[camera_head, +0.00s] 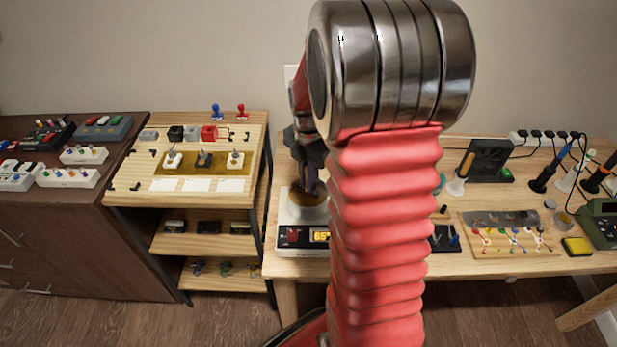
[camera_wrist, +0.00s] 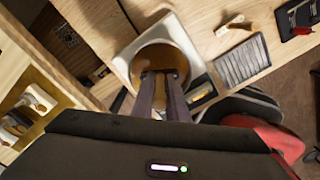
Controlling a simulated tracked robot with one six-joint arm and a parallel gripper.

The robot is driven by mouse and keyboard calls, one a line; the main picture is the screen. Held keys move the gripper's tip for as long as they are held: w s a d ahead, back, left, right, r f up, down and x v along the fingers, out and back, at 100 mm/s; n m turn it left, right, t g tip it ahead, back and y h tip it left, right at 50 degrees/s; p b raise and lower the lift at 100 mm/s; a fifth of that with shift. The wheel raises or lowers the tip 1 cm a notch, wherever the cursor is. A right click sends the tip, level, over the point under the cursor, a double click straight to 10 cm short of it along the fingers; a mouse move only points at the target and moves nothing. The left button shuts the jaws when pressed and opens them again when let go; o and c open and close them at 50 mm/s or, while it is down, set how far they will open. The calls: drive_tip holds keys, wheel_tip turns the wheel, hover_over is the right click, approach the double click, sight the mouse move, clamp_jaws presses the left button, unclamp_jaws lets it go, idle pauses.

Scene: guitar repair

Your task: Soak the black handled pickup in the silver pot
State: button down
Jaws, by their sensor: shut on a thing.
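The silver pot (camera_head: 308,216) stands on a white heating unit with a lit display (camera_head: 321,236), left of centre on the wooden bench. The pot's round rim (camera_wrist: 133,52) also shows in the wrist view, with brown liquid inside. My gripper (camera_head: 311,188) points down over the pot, its fingertips at or inside the opening. In the wrist view my gripper (camera_wrist: 163,78) is shut, with its narrow fingers over the liquid. The black handled pickup cannot be made out; whatever is between the fingertips is hidden by the fingers and the liquid.
A wooden shelf (camera_head: 146,200) with switches and small parts stands left of the bench, across a gap. A wood-handled tool (camera_head: 461,172), a wiring board (camera_head: 511,240) and a yellow sponge (camera_head: 577,246) are to the right. My arm hides the bench's middle.

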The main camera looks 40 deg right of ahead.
drive_tip(key=shift+f, duration=2.1)
idle(5.9)
